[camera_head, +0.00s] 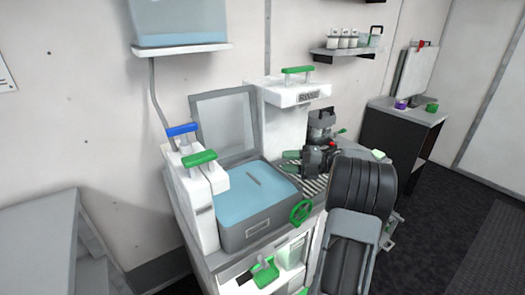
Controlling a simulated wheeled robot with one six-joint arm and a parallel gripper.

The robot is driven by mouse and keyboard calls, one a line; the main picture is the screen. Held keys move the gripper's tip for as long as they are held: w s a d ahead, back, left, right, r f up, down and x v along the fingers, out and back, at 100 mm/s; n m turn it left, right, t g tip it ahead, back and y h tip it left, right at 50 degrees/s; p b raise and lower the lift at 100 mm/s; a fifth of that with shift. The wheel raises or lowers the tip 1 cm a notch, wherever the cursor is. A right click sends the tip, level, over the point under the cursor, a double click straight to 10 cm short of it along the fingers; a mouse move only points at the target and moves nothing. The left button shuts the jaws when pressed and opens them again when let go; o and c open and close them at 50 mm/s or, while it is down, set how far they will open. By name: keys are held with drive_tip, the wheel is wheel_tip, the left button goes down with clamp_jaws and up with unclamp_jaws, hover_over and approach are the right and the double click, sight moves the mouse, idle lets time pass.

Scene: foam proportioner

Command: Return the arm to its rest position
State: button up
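My arm rises in the front right of the head view, with its large black ribbed link in front of the machine. My gripper (310,160) is the dark shape at the arm's far end, above the slatted drip grid (314,184). A green piece (291,154) shows right beside it; I cannot tell whether they touch. The fingers are too small and dark to tell open from shut. My arm hides part of the counter and the cabinet front.
A water-filled basin (262,222) with a raised lid (224,124) stands left of my gripper. A white tower with a green handle (297,71) rises behind. A side cabinet (398,137) stands right; dark floor (440,215) there is clear.

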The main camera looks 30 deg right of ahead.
drive_tip(key=w+a+r+m+t+h+p, duration=0.25)
drive_tip(key=w+r+m+h, duration=0.2)
drive_tip(key=m+h, duration=0.4)
drive_tip(key=w+a+r+m+t+h+p, duration=0.1)
drive_tip(key=w+a+r+m+t+h, duration=0.25)
drive_tip(key=r+m+h, duration=0.45)
drive_tip(key=s+a+f+m+g+p, duration=0.1)
drive_tip(key=s+a+f+m+g, duration=0.3)
drive_tip(key=s, duration=0.4)
drive_tip(key=s+a+f+m+g+y+p, duration=0.1)
drive_tip(key=s+a+f+m+g, duration=0.3)
drive_tip(key=s, duration=0.4)
drive_tip(key=s+a+f+m+g+p, duration=0.1)
drive_tip(key=s+a+f+m+g, duration=0.3)
drive_tip(key=s+a, duration=0.3)
drive_tip(key=shift+s+a+f, duration=0.2)
drive_tip(key=shift+s+f, duration=0.6)
drive_tip(key=shift+s, duration=0.15)
drive_tip(key=shift+y, duration=0.25)
